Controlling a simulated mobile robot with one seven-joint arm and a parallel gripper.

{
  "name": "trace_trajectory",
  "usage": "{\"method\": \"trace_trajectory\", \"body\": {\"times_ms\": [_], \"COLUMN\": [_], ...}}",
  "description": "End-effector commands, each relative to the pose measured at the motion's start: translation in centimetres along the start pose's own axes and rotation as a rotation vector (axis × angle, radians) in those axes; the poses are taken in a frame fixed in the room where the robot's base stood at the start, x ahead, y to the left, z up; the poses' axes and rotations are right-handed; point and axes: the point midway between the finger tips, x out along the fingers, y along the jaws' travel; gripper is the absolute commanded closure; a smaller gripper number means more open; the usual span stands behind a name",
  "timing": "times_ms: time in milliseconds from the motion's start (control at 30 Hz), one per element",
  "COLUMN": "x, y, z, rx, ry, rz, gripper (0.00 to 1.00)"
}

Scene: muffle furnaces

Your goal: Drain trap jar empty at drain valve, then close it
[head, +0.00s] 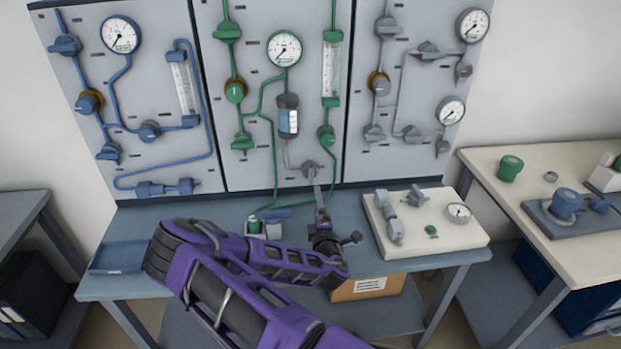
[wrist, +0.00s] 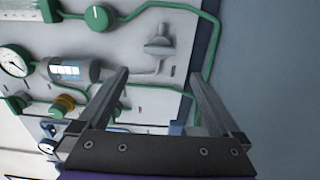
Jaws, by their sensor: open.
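Green valves and a gauge (head: 284,49) surround the jar. Blue and grey pipe panels flank it. Below, the bench holds a blue tray (head: 120,257), small items left of my gripper and a white fixture board (head: 459,242) on the right. A cardboard box (head: 368,288) sits underneath.

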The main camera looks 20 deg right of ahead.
Motion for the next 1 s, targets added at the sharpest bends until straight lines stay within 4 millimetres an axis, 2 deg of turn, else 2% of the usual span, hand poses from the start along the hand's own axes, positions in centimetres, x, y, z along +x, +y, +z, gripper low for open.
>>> {"method": "trace_trajectory", "body": {"times_ms": [33, 300, 500, 700, 1000], "x": [1.3, 7.2, 10.7, 12.5, 12.9], "y": [0.1, 0.1, 0.0, 0.1, 0.1], "z": [0.0, 0.0, 0.0, 0.0, 0.0], "rx": [0.001, 0.0, -0.001, -0.001, -0.001], "ry": [0.001, 0.002, 0.001, 0.0, 0.0], "rz": [0.004, 0.003, 0.001, 0.001, 0.0], "gripper": [0.0, 0.0, 0.0, 0.0, 0.0]}}
